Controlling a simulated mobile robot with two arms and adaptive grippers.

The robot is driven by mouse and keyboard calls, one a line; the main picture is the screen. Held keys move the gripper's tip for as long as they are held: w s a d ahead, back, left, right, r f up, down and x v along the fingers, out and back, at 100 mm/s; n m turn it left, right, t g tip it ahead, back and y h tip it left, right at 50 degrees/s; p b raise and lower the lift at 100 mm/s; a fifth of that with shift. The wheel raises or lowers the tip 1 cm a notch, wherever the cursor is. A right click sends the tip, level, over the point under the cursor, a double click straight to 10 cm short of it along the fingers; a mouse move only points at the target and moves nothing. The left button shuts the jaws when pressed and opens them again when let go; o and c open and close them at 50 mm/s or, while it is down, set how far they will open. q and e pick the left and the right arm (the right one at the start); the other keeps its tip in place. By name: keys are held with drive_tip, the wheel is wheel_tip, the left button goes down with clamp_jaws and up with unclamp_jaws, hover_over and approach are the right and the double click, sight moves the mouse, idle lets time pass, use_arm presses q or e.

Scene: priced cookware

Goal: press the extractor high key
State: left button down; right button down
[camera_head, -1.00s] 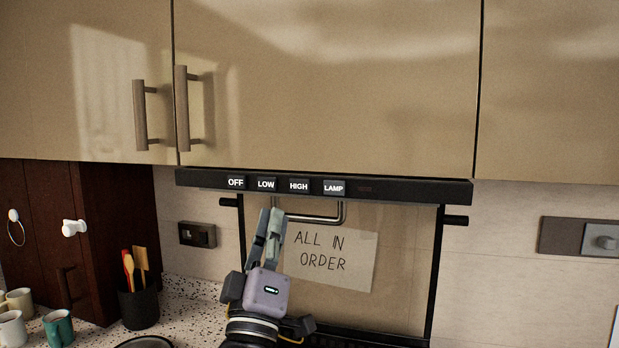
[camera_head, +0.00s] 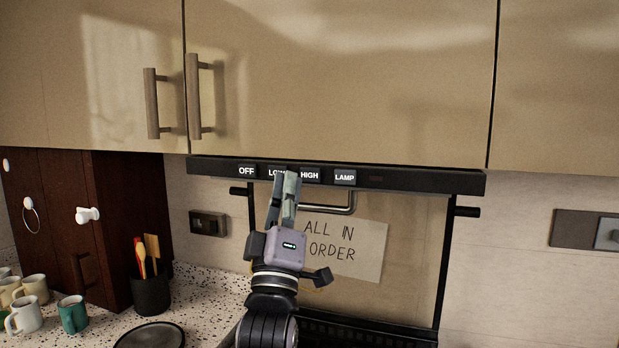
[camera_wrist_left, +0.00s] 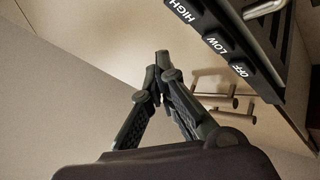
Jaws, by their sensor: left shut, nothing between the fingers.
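The extractor's black control strip (camera_head: 420,181) runs under the wall cupboards. It carries the OFF key (camera_head: 246,171), LOW key (camera_head: 273,172), HIGH key (camera_head: 312,175) and LAMP key (camera_head: 345,177). My left gripper (camera_head: 286,175) is shut and empty, pointing up. In the head view its tips overlap the strip between LOW and HIGH, covering part of both keys. In the left wrist view the closed tips (camera_wrist_left: 158,62) appear apart from the strip, with the HIGH key (camera_wrist_left: 180,10) up and right of them. I cannot tell any contact in the head view. My right gripper is not in view.
A handwritten note (camera_head: 355,250) is on the panel below the strip, near a metal rail handle (camera_head: 338,210). Mugs (camera_head: 73,314), a utensil pot (camera_head: 151,294) and a pan (camera_head: 150,336) stand on the counter at the left. Cupboard handles (camera_head: 193,95) are above.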

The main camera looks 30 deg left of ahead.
use_arm(q)
drive_tip(key=shift+w+a, duration=0.25)
drive_tip(key=shift+w, duration=0.75)
drive_tip(key=shift+w+a, duration=0.25)
drive_tip(key=shift+w, duration=0.75)
drive_tip(key=shift+w+a, duration=0.1)
drive_tip(key=shift+w, duration=0.3)
drive_tip(key=shift+w+a, duration=0.1)
drive_tip(key=shift+w, duration=0.2)
idle(0.5)
drive_tip(key=shift+s, duration=0.15)
drive_tip(key=shift+s+d, duration=0.2)
drive_tip(key=shift+s, duration=0.4)
drive_tip(key=s, duration=0.2)
drive_tip(key=s+d, duration=0.1)
drive_tip(key=s, duration=0.1)
drive_tip(key=shift+s+d, duration=0.1)
drive_tip(key=shift+s, duration=0.3)
